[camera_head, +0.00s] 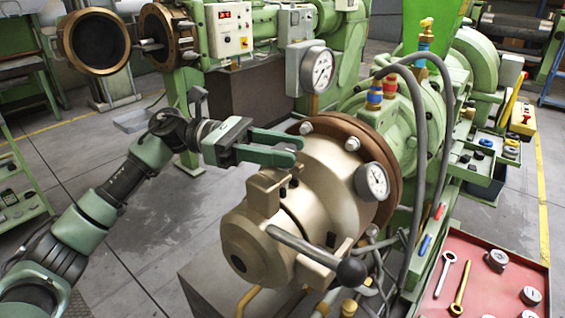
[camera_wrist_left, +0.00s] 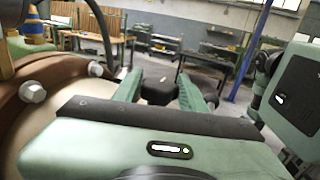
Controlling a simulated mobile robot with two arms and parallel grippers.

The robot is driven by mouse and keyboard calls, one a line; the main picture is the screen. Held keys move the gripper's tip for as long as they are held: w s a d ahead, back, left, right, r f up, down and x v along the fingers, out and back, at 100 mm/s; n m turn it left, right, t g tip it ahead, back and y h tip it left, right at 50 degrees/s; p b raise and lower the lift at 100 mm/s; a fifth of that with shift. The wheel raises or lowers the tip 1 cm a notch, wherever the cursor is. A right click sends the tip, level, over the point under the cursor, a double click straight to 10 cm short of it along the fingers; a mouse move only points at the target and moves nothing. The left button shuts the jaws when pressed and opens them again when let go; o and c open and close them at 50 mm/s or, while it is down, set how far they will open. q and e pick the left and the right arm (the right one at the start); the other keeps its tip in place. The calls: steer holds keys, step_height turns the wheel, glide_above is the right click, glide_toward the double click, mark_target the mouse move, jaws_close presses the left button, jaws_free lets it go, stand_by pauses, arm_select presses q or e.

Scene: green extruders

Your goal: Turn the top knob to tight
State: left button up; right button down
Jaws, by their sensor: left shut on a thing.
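The beige extruder head (camera_head: 290,215) has a clamp with a lever ending in a black ball knob (camera_head: 350,271) at its lower front; nothing grips that knob. My left gripper (camera_head: 298,151) is over the top of the head, with its green fingers pointing right. In the left wrist view, a black knob (camera_wrist_left: 158,90) sits between the fingers of my left gripper (camera_wrist_left: 160,76), which is shut on it. In the head view the fingers hide this knob. My right gripper is not in view.
A brown bolted flange (camera_head: 345,145) and a pressure gauge (camera_head: 372,181) stand close to the gripper. A second gauge (camera_head: 317,70) is behind it. Grey hoses (camera_head: 420,150) hang at the right. A red tool tray (camera_head: 485,285) is at the lower right. Open floor lies left.

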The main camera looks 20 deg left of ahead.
mark_target(272, 147)
arm_select(q)
steer(key=shift+m+g, duration=0.3)
steer(key=shift+g, duration=0.2)
steer(key=shift+r, duration=0.1)
steer(key=o, duration=1.4)
steer(key=shift+d, duration=0.15)
steer(key=shift+c, duration=0.2)
steer(key=a+b, duration=0.1)
steer(key=a, duration=0.1)
steer(key=a+b, duration=0.1)
steer(key=a, duration=0.1)
steer(key=a+b, duration=0.1)
steer(key=a, duration=0.1)
steer(key=shift+w+a, duration=0.25)
steer(key=shift+a, duration=0.7)
